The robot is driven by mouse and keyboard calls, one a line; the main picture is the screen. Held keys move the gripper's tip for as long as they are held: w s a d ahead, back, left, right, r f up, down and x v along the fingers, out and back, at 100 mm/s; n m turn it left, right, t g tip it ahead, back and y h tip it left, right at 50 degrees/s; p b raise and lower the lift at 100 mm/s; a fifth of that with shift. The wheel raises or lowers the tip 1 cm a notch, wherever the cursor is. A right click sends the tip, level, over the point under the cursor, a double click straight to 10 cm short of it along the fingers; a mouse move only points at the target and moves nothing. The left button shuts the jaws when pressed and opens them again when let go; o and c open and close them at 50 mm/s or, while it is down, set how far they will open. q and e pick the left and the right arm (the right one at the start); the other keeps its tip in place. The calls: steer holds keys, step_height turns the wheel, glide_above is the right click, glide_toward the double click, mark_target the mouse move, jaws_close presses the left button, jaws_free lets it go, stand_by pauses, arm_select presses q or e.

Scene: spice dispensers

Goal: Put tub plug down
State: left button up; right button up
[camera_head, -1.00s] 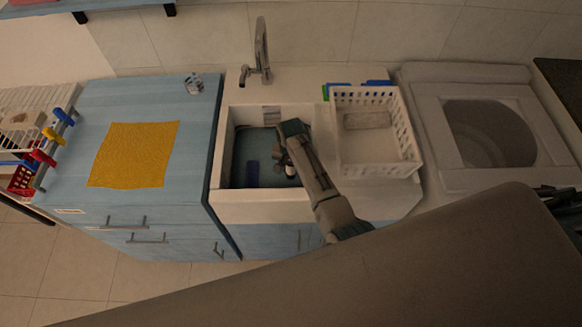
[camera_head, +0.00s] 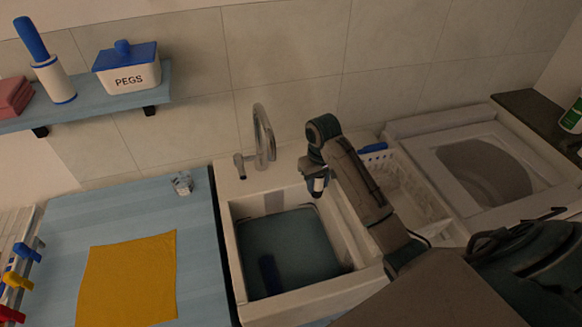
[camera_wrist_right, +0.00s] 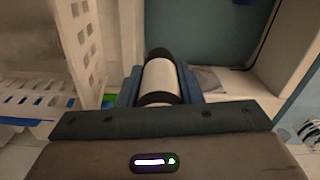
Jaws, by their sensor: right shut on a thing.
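My right gripper (camera_head: 314,178) points down above the back right rim of the white sink (camera_head: 229,245). It is shut on the tub plug, a white cylinder with black ends, which shows between the jaws in the right wrist view (camera_wrist_right: 160,80). In the head view only a small pale and dark part of the plug (camera_head: 318,186) shows below the jaws. The plug looks clear of the basin floor. My left gripper is not in view.
A blue item (camera_head: 269,275) is in the blue-green basin. A chrome tap (camera_head: 264,135) stands behind it. A white basket (camera_head: 425,195) and a washer (camera_head: 480,165) are to the right. A yellow cloth (camera_head: 128,278) and a small glass (camera_head: 182,183) lie on the blue counter (camera_head: 195,250).

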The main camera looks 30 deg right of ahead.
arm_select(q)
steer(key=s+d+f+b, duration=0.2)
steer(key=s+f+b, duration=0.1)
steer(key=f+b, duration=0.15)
arm_select(e)
steer(key=w+d+p, duration=0.1)
steer(key=w, duration=0.4)
steer(key=w+d+p, duration=0.1)
steer(key=w+d, duration=0.1)
steer(key=w, duration=0.2)
steer(key=w+d+f, duration=0.1)
steer(key=w+d, duration=0.1)
steer(key=w, duration=0.3)
steer(key=shift+w+f+p, duration=0.1)
steer(key=shift+w+p, duration=0.25)
steer(key=shift+p, duration=0.05)
steer(key=shift+w+f, duration=0.1)
steer(key=shift+f, duration=0.05)
step_height(320, 180, down, 3)
steer(key=shift+p, duration=1)
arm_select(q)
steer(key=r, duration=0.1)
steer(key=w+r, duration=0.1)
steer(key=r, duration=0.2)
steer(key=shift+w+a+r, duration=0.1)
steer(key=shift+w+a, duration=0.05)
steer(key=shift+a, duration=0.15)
arm_select(e)
steer(key=shift+f, duration=0.15)
steer(key=shift+f, duration=0.1)
